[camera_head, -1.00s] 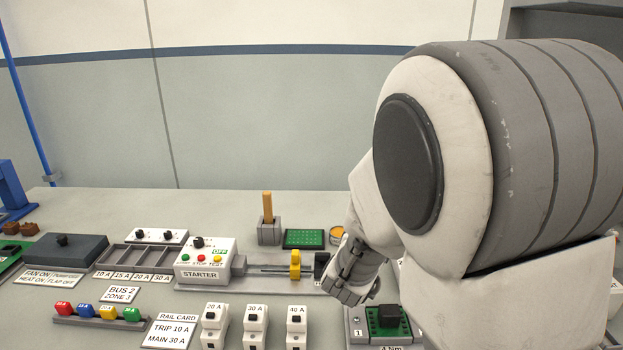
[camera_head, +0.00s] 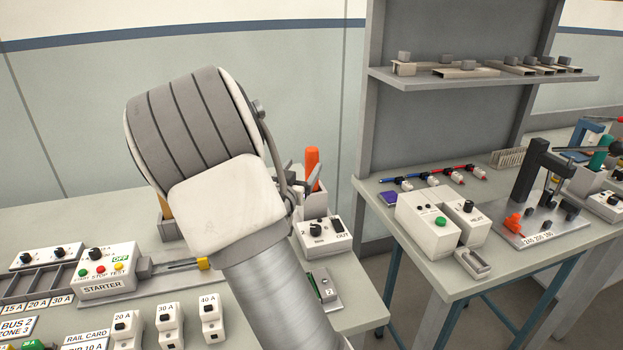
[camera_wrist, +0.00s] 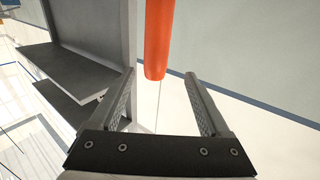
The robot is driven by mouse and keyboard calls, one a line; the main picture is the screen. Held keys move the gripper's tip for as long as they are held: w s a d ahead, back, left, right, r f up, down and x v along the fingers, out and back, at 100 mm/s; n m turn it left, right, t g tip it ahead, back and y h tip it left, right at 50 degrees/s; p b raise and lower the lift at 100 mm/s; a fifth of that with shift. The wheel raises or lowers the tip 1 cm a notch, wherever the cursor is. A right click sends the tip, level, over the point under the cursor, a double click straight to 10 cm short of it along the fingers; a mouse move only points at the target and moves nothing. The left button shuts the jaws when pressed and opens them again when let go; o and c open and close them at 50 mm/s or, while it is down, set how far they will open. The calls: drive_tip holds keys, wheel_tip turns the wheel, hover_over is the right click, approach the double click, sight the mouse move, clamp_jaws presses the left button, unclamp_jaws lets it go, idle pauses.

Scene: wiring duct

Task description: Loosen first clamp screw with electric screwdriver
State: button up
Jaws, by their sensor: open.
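The orange tool handle (camera_head: 312,167), which looks like the electric screwdriver's, stands upright in a grey holder (camera_head: 315,207) at the back of the bench. My gripper (camera_head: 302,180) is beside the handle in the head view, partly hidden by my arm. In the wrist view the orange handle (camera_wrist: 158,40) shows between the two open fingers of my gripper (camera_wrist: 160,82), at and beyond their tips. The fingers are apart from it and hold nothing. I cannot make out the clamp screw in either view.
A white box with a knob (camera_head: 322,237) stands just in front of the holder. The starter box (camera_head: 106,272) and several breakers are at the left. A tall grey shelf unit (camera_head: 485,80) rises on the right-hand table, with a white box (camera_head: 428,222) in front.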

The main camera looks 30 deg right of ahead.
sight(310, 160)
drive_tip(key=shift+s+d+x, duration=0.1)
drive_tip(key=shift+s+x, duration=0.05)
drive_tip(key=shift+x, duration=1.5)
drive_tip(key=shift+s+d+x, duration=0.1)
drive_tip(key=shift+d+x, duration=0.05)
drive_tip(key=shift+x, duration=1.5)
drive_tip(key=shift+f, duration=0.1)
clamp_jaws()
